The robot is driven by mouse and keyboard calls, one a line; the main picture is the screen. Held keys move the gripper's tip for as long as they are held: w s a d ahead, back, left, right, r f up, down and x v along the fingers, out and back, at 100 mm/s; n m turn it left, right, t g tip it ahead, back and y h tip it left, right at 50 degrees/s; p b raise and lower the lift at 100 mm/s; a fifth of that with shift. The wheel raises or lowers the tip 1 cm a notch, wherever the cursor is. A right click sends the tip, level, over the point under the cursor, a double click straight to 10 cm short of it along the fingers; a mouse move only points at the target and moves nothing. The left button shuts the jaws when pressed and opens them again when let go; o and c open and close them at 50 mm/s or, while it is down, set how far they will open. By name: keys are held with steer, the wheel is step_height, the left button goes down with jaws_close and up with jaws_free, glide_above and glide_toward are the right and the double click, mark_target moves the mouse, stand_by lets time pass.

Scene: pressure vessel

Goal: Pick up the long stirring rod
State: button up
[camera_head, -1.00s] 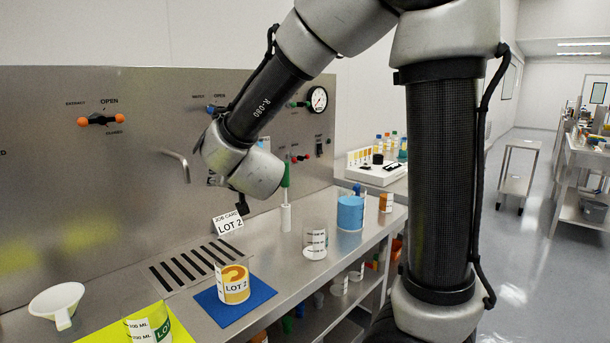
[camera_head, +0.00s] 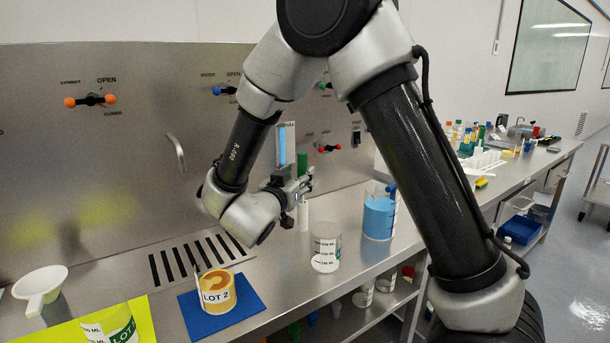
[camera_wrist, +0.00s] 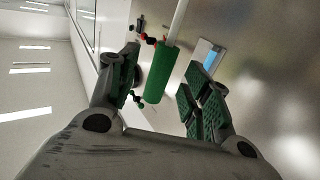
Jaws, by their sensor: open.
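The long stirring rod shows its green grip (camera_head: 303,164) above the bench, close to the steel panel. A white upright piece (camera_head: 304,214) stands below it; my gripper hides part of the space between. In the wrist view the green grip (camera_wrist: 162,75), with a thin pale shaft running on from it, lies between my fingers. My gripper (camera_head: 297,186) is at the rod, with its fingers spread to either side of the grip. In the wrist view my gripper (camera_wrist: 158,82) is open, and a gap shows beside the grip. I cannot tell whether either finger touches it.
A clear beaker (camera_head: 326,247) and a blue-filled beaker (camera_head: 379,216) stand to the right on the bench. A yellow-filled LOT 2 beaker (camera_head: 216,291) sits on a blue mat (camera_head: 250,303). A white funnel (camera_head: 40,286) is at left. The steel panel (camera_head: 120,170) rises close behind.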

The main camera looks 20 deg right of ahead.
mark_target(300, 171)
steer(key=x, duration=0.4)
steer(key=shift+w+r, duration=0.15)
steer(key=shift+w, duration=0.15)
jaws_close()
steer(key=shift+r, duration=0.1)
